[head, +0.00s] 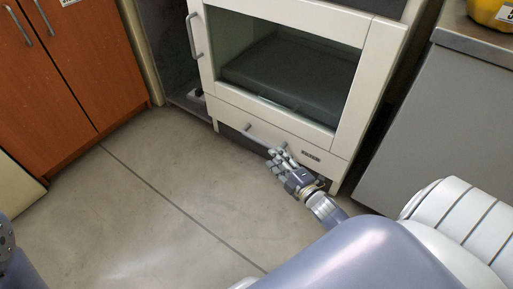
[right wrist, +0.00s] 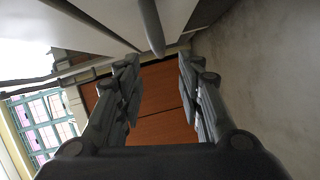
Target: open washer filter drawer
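The filter drawer (head: 265,130) is the low white front panel under the glass window of the white cabinet-like unit (head: 345,100). It looks shut, flush with the unit. It has two small grey handles, a left one (head: 248,127) and a right one (head: 284,146). My right gripper (head: 277,155) is at the right handle, low in front of the panel. In the right wrist view the fingers (right wrist: 158,75) are spread apart with nothing held between them. A grey handle bar (right wrist: 152,28) shows just beyond the fingertips, about centred; contact cannot be told. My left gripper is out of view.
A grey cabinet (head: 435,135) stands close to the right of the unit, with a yellow object (head: 492,12) on top. Orange-brown cupboards (head: 75,75) are at the left. The concrete floor (head: 150,200) in front is clear.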

